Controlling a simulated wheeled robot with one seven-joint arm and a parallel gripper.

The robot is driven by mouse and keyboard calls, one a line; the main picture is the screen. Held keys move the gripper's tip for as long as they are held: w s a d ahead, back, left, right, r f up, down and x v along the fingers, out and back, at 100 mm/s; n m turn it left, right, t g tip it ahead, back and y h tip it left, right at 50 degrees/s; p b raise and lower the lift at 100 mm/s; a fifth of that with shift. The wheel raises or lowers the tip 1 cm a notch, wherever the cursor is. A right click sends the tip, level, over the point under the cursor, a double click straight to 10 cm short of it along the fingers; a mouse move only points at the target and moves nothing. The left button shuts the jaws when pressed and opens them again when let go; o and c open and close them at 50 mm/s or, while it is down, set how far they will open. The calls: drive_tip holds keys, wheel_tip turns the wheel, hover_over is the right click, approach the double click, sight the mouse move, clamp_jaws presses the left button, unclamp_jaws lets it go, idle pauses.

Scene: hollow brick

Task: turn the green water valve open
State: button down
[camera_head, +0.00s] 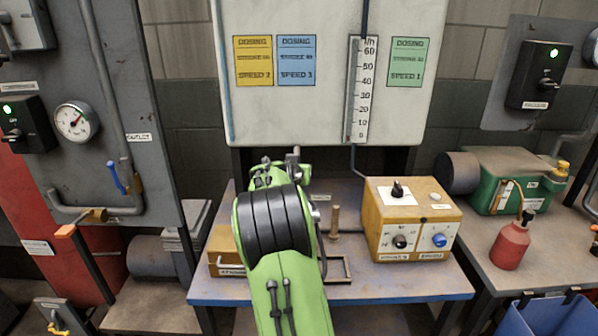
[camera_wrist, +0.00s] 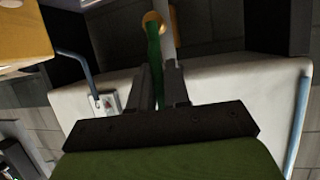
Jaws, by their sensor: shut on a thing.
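The green valve handle (camera_wrist: 154,50) shows in the wrist view as a narrow green lever running down from a round brass fitting (camera_wrist: 152,22). A pale pipe (camera_wrist: 167,35) runs just beside it. My gripper (camera_wrist: 159,80) has its two dark fingers on either side of the lever and is shut on it. The lever's lower end is hidden between the fingers. In the head view my green arm covers the valve and most of the gripper.
A yellow control box (camera_head: 412,222) stands right of my arm on the blue-edged table (camera_head: 400,283). A dosing panel (camera_head: 325,25) with a level gauge (camera_head: 358,90) hangs behind. A red bottle (camera_head: 511,245) stands on the right bench. A blue-handled valve (camera_head: 116,178) is at left.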

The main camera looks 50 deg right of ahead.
drive_tip(key=shift+f, duration=0.1)
idle(0.3)
drive_tip(key=c, duration=1.2)
unclamp_jaws()
drive_tip(key=shift+o, duration=0.2)
drive_tip(key=shift+a, duration=0.15)
drive_tip(key=p+v, duration=0.1)
drive_tip(key=v, duration=1.4)
drive_tip(key=shift+s+a, duration=0.15)
drive_tip(key=shift+a, duration=0.1)
